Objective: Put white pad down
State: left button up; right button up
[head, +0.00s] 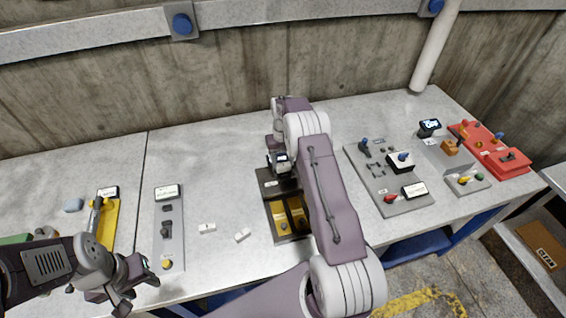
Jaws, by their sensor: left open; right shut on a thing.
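My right gripper (280,168) is shut over the back of a dark panel (268,184) with yellow compartments at its front. What it grips is mostly hidden by the gripper and too small to make out clearly. Two small white pads lie flat on the grey table left of that panel: one white pad (207,228) and another white pad (242,235) nearer the panel. My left gripper (132,285) is open and empty, low at the left near the table's front edge, apart from the pads.
A grey switch panel (169,245) and a yellow panel (108,222) stand at the left. Right of my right arm are a grey control panel (400,206), a small grey unit (443,155) and a red panel (505,163). The table's back middle is clear.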

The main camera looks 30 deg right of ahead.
aim_at(283, 164)
jog(key=shift+f, duration=0.6)
jog(key=shift+w+d+f, duration=0.1)
jog(key=shift+w+f, duration=0.05)
jog(key=shift+f, duration=0.1)
jog(key=o, duration=1.4)
jog(key=shift+f, duration=0.1)
jog(key=shift+c, duration=0.2)
notch_tip(283, 164, up, 12)
jog(key=b, duration=0.1)
jog(key=shift+r+b, duration=0.25)
jog(key=shift+b, duration=0.15)
